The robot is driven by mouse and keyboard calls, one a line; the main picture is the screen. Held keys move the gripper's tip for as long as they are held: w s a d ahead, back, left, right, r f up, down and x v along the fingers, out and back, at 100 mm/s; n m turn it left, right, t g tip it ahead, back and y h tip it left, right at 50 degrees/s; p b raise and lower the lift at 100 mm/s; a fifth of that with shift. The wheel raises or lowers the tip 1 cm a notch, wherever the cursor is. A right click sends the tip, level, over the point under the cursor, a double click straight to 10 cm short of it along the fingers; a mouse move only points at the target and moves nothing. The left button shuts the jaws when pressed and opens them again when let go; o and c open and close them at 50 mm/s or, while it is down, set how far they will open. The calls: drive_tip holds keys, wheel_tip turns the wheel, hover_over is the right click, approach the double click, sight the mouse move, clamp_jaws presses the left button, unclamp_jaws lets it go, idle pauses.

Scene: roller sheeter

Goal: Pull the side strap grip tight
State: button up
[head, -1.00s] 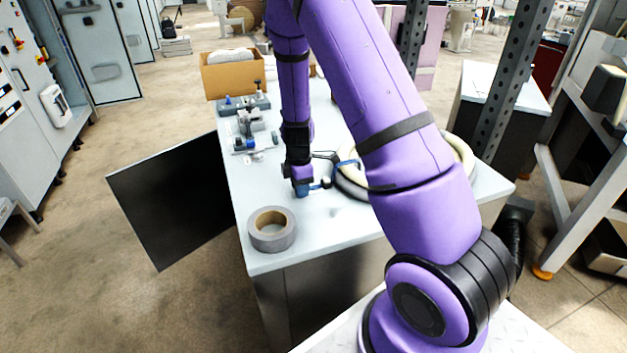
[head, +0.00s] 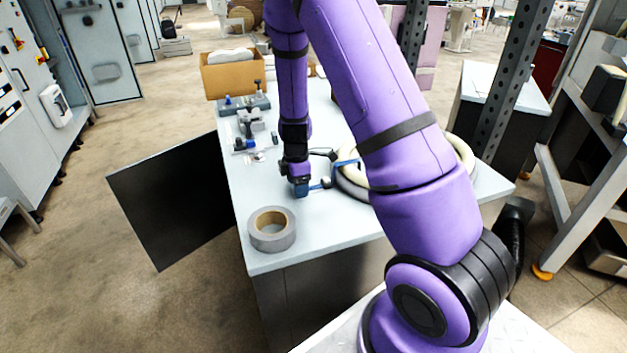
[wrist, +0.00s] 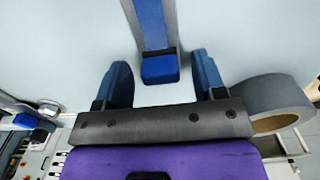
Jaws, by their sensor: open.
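The side strap grip (wrist: 160,70) is a small blue block with a dark band, at the end of a blue-grey strap (wrist: 150,22) in the wrist view. My gripper (wrist: 159,78) is open, with one blue finger on each side of the grip and visible gaps to both. In the head view my gripper (head: 301,188) points down close over the table, and the small blue grip (head: 326,183) shows just to its right. A blue strap (head: 346,163) crosses the pale hose coil (head: 463,155), which is partly hidden behind my arm.
A grey tape roll (head: 271,229) stands on the white table (head: 325,225) near its front left corner; it also shows right of my gripper in the wrist view (wrist: 262,100). Small fixtures (head: 250,128) and a cardboard box (head: 233,76) lie farther back. A dark panel (head: 172,205) juts out left.

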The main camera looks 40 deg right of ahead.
drive_tip(key=shift+r, duration=3.5)
drive_tip(key=shift+r, duration=0.1)
drive_tip(key=s+a+r+m+t, duration=0.1)
drive_tip(key=s+a+r+m, duration=0.15)
drive_tip(key=r, duration=0.35)
drive_tip(key=s+a+r+m+t+y, duration=0.1)
drive_tip(key=s+r+m, duration=0.1)
drive_tip(key=s+r, duration=0.35)
drive_tip(key=s+a+r+m, duration=0.1)
drive_tip(key=a+r+m, duration=0.1)
drive_tip(key=r, duration=0.6)
drive_tip(key=s+a+r+m+t, duration=0.1)
drive_tip(key=s+r+m, duration=0.1)
drive_tip(key=s, duration=0.4)
drive_tip(key=s+a+r+m+t, duration=0.1)
drive_tip(key=s+r+m, duration=0.2)
drive_tip(key=s, duration=0.3)
drive_tip(key=s+a+r+m+t+h, duration=0.1)
drive_tip(key=s+r+m, duration=0.2)
drive_tip(key=s, duration=0.4)
drive_tip(key=shift+r, duration=0.75)
